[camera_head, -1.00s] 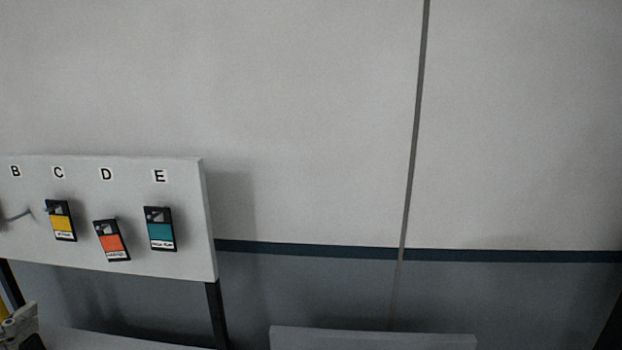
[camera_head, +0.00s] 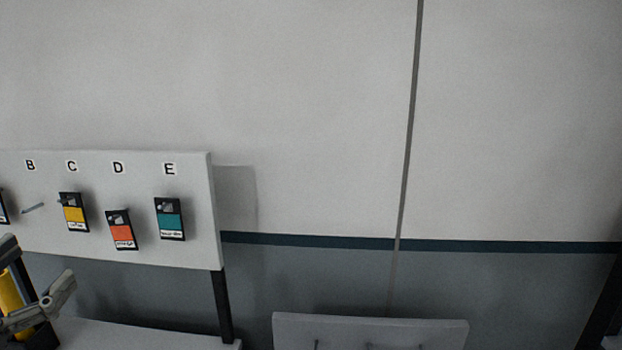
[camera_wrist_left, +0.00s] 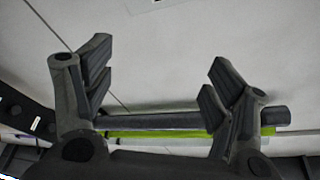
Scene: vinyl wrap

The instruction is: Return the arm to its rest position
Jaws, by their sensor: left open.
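My left gripper (camera_head: 52,303) shows at the lower left of the head view, below the lettered board. In the left wrist view its two fingers (camera_wrist_left: 155,85) stand wide apart, and nothing lies gripped between their pads. A dark bar (camera_wrist_left: 165,120) and a yellow-green strip (camera_wrist_left: 190,132) run across behind the fingers. I cannot tell how far behind they are. My right gripper is not in view.
A white board (camera_head: 135,258) with letters carries a yellow card (camera_head: 74,213), an orange card (camera_head: 121,231) and a teal card (camera_head: 170,220) on hooks. The hook under B (camera_head: 33,208) is bare. A grey panel (camera_head: 370,332) stands at the bottom. The wall right of the board is clear.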

